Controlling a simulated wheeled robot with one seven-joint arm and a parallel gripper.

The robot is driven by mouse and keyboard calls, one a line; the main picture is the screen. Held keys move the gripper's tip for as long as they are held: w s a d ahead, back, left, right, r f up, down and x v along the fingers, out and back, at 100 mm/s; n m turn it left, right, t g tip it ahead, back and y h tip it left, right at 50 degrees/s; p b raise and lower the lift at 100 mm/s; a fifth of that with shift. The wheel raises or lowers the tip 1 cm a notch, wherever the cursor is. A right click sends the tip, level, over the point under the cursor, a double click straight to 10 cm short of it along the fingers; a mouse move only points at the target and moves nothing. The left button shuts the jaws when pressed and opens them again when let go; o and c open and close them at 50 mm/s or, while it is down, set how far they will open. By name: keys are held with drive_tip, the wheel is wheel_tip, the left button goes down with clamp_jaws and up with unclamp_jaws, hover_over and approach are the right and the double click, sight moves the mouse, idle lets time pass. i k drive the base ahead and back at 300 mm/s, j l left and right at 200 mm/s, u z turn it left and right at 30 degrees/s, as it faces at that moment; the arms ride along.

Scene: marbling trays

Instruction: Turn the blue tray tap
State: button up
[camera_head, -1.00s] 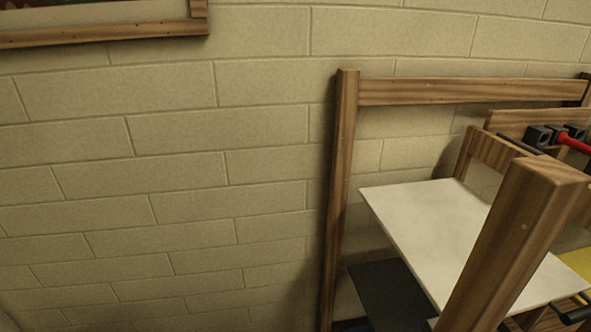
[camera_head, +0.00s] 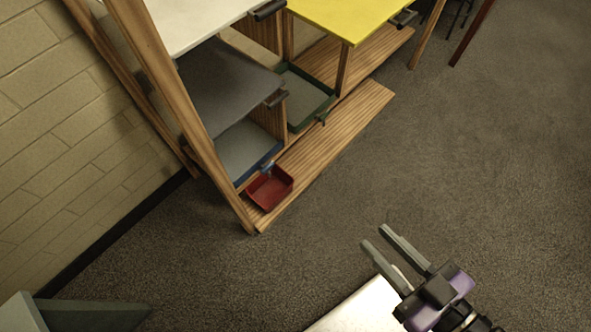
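The blue tray (camera_head: 240,179) sits low in the wooden rack, under a dark grey board, with its blue rim showing at the front. Its tap (camera_head: 267,168) is a small blue-grey part at the front right of the rim, above a red bin (camera_head: 270,188). The tap is too small to tell how it is turned. My gripper (camera_head: 374,239) is at the lower right, over the open floor and well apart from the tap. Its two grey fingers are spread, with nothing between them.
A green tray (camera_head: 328,98) with a tap stands on the low shelf farther right. A yellow board (camera_head: 352,14) and the dark grey board (camera_head: 222,88) lie above. The rack's wooden post (camera_head: 178,88) stands left of the blue tray. Carpet (camera_head: 440,150) in front is clear.

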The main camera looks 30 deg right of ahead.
sight(267, 168)
drive_tip(key=k, duration=0.1)
drive_tip(key=i+l+u, duration=0.1)
drive_tip(key=i+u, duration=0.3)
drive_tip(key=i, duration=0.7)
